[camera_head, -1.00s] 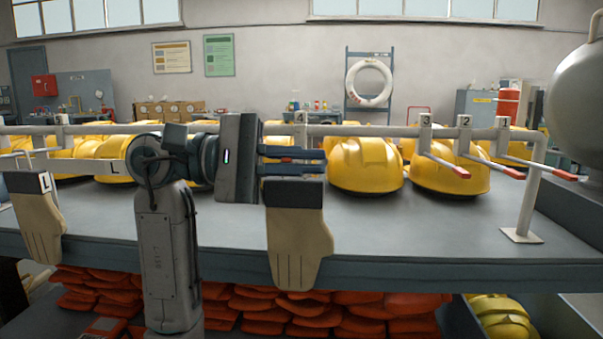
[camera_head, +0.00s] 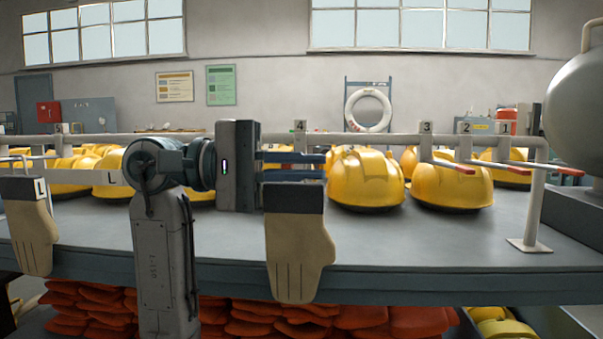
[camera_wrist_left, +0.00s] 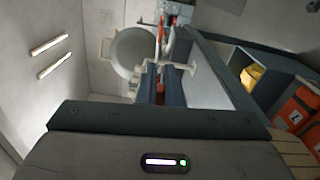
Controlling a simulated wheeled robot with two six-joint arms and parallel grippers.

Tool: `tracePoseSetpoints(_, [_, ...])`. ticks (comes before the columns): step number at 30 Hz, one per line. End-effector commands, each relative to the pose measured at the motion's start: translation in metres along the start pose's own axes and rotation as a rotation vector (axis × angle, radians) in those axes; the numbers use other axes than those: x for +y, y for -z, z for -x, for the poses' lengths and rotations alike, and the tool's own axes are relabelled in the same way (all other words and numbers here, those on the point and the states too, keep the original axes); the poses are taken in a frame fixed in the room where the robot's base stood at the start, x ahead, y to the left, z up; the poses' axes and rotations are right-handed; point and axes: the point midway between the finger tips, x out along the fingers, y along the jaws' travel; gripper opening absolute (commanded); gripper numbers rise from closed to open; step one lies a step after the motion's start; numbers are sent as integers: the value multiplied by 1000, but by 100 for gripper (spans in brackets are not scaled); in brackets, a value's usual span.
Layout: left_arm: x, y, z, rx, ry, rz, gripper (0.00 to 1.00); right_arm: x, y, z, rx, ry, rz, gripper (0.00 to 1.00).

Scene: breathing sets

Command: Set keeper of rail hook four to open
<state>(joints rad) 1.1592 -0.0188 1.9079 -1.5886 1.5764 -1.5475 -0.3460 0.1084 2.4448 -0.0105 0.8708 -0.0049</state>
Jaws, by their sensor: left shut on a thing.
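Rail hook four sits under the number 4 plate (camera_head: 300,126) on the white rail. Its front end is mostly hidden by my left gripper (camera_head: 305,167), whose two dark fingers lie level, one above the other, in front of the hook. A little red shows between the fingers in the head view, and red also shows between them in the left wrist view (camera_wrist_left: 160,93). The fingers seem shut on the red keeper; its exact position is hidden. A tan glove (camera_head: 298,245) with a dark cuff hangs right below the fingers. My right gripper is not in view.
Hooks three (camera_head: 450,165), two (camera_head: 490,164) and one (camera_head: 545,165) stick out to the right, bare. Another glove (camera_head: 32,235) hangs at the left. Yellow helmets (camera_head: 365,180) stand on the grey bench (camera_head: 400,235) behind. A large grey vessel (camera_head: 575,110) stands at right.

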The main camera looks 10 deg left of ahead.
Motion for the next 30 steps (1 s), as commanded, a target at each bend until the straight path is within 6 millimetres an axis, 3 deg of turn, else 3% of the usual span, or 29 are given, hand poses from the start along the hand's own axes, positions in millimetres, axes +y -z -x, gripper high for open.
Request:
tracePoseSetpoints(20, [-2, 0, 0, -1, 2, -28, 0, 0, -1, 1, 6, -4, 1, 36])
tracePoseSetpoints(21, [-2, 0, 0, -1, 2, -28, 10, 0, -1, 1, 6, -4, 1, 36])
tracePoseSetpoints(24, [-2, 0, 0, -1, 2, -28, 28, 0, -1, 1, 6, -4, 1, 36])
tracePoseSetpoints(30, [-1, 0, 0, 0, 1, -28, 28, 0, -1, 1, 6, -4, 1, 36])
